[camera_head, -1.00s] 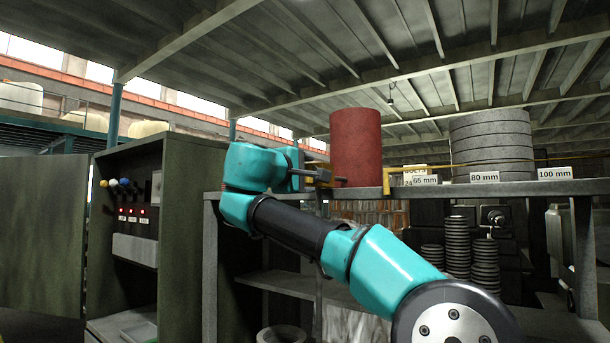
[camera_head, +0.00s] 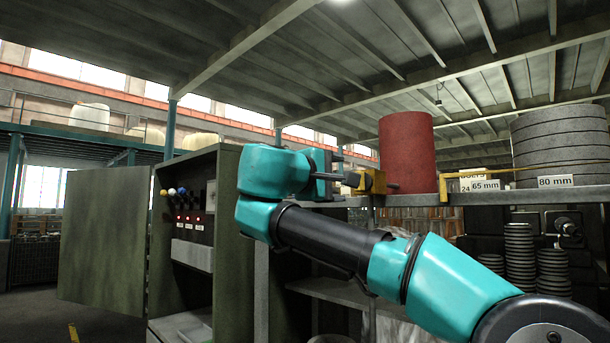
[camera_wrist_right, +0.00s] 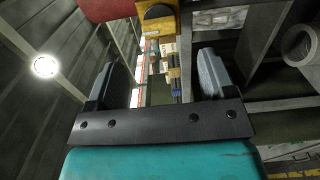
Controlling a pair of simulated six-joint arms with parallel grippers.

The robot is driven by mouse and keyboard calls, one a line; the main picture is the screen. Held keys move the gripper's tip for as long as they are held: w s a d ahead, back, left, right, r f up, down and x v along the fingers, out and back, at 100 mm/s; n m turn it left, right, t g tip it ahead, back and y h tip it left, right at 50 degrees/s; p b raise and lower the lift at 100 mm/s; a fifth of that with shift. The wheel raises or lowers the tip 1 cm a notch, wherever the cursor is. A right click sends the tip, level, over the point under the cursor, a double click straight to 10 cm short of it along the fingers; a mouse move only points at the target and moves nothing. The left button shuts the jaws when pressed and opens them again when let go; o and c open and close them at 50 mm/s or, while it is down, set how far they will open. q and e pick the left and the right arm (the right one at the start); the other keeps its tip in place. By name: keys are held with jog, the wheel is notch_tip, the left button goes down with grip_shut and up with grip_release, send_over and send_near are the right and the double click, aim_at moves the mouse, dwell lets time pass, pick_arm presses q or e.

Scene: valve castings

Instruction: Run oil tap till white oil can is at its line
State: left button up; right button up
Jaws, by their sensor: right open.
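A red drum (camera_head: 406,155) stands on the grey shelf; its edge also shows in the right wrist view (camera_wrist_right: 105,8). A yellow tap-like block (camera_head: 372,180) with a dark stem sits at the drum's lower left. It also shows in the right wrist view (camera_wrist_right: 165,22), with a black round part on it. My right gripper (camera_head: 340,171) is just left of the yellow block. In the right wrist view my right gripper (camera_wrist_right: 163,75) is open, with nothing held between its fingers. I cannot make out the white oil can in any view. My left gripper is out of view.
A green cabinet (camera_head: 230,250) with an open door (camera_head: 103,235), coloured knobs and red lights stands at left. Grey discs (camera_head: 560,140) and size labels are on the shelf (camera_head: 480,198) at right. Stacked rings (camera_head: 520,255) stand below.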

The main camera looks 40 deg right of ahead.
jog(key=s+a, duration=0.1)
jog(key=a, duration=0.8)
jog(key=shift+s, duration=0.2)
